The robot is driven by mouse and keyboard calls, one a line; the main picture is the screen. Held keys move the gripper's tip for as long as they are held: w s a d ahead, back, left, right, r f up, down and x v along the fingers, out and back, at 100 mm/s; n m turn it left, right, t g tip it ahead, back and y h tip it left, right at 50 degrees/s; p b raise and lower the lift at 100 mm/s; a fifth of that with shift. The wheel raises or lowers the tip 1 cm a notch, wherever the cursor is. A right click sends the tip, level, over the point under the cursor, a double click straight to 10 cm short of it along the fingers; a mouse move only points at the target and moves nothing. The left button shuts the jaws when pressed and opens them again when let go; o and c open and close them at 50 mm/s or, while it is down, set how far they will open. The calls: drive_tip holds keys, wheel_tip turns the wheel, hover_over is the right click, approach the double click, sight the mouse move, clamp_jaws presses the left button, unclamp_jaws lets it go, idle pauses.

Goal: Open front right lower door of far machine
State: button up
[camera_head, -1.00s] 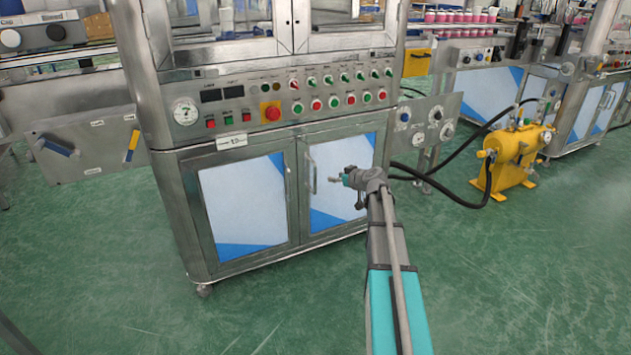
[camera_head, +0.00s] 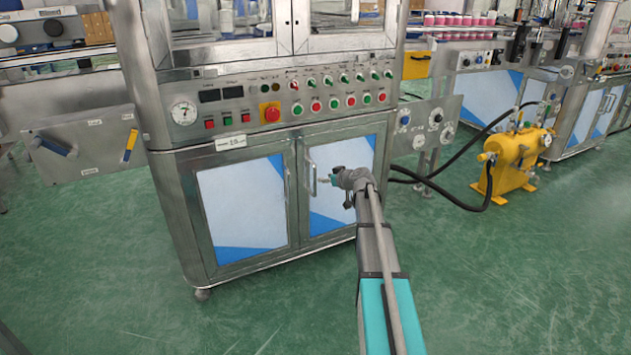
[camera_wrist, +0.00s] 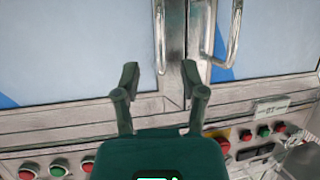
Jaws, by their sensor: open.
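The lower right door (camera_head: 342,178) of the steel machine is shut, with a pale panel and blue corners. Its upright bar handle (camera_head: 311,178) is near its left edge. My gripper (camera_head: 322,181) is just right of this handle, its jaws small in the head view. The wrist view is upside down: my gripper (camera_wrist: 160,75) is open, and the right door's handle (camera_wrist: 160,38) lines up with the gap between the fingers, with its near end at the fingertips. I see no contact. The left door's handle (camera_wrist: 235,35) is outside the fingers.
The lower left door (camera_head: 243,205) is shut. A control panel (camera_head: 285,98) with buttons runs above the doors. Side plates stick out left (camera_head: 83,146) and right (camera_head: 428,122). A yellow tank (camera_head: 513,160) with black hoses stands at right. The green floor (camera_head: 270,310) in front is clear.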

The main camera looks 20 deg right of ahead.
drive_tip(key=b, duration=0.3)
hover_over(315, 193)
drive_tip(key=f, duration=0.3)
drive_tip(key=shift+w+d, duration=0.1)
drive_tip(key=shift+w, duration=0.25)
clamp_jaws()
